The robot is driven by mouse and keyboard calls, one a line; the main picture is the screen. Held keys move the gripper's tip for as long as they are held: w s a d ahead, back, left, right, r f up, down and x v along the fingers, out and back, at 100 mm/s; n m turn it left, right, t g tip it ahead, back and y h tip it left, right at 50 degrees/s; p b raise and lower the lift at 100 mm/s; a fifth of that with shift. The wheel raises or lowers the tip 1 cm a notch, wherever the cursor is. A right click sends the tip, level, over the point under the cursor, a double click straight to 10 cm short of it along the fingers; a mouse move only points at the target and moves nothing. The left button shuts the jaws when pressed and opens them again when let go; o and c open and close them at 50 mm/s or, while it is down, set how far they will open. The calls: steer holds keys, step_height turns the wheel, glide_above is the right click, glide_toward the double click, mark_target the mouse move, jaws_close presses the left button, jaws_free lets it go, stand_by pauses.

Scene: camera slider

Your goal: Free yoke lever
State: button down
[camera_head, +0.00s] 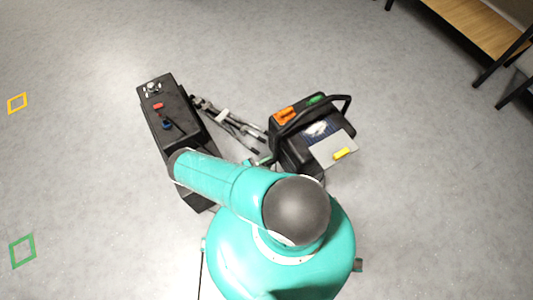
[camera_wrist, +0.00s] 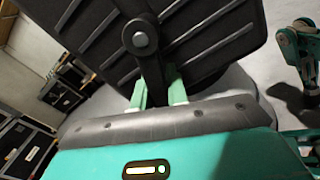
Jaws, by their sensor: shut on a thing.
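In the wrist view, my gripper (camera_wrist: 159,90) has its two pale green fingers on either side of a dark lever (camera_wrist: 154,72) and is shut on it. The lever runs up to a round grey pivot (camera_wrist: 140,38) on a black ribbed panel (camera_wrist: 200,32). The panel fills the top of this view and is tilted. The part of the lever between and below the fingertips is partly hidden by my gripper. In the head view, my arm covers the work area and I cannot make out the fingers or the lever there.
In the head view, a long black case (camera_head: 157,97) with red and blue parts lies left. Metal rods (camera_head: 228,122) lie between it and a black handled unit (camera_head: 290,150) with orange and green parts. A wooden bench (camera_head: 485,30) stands far right. Open floor lies left.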

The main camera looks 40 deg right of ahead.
steer(key=n, duration=0.1)
steer(key=s+n, duration=0.1)
steer(key=n, duration=0.1)
steer(key=s+n, duration=0.1)
steer(key=shift+s+a+f+n, duration=0.15)
steer(key=shift+a+f+n, duration=0.05)
steer(key=shift+a+n, duration=0.1)
stand_by(0.5)
steer(key=c, duration=1.4)
jaws_free()
steer(key=v, duration=1.3)
steer(key=shift+a, duration=0.4)
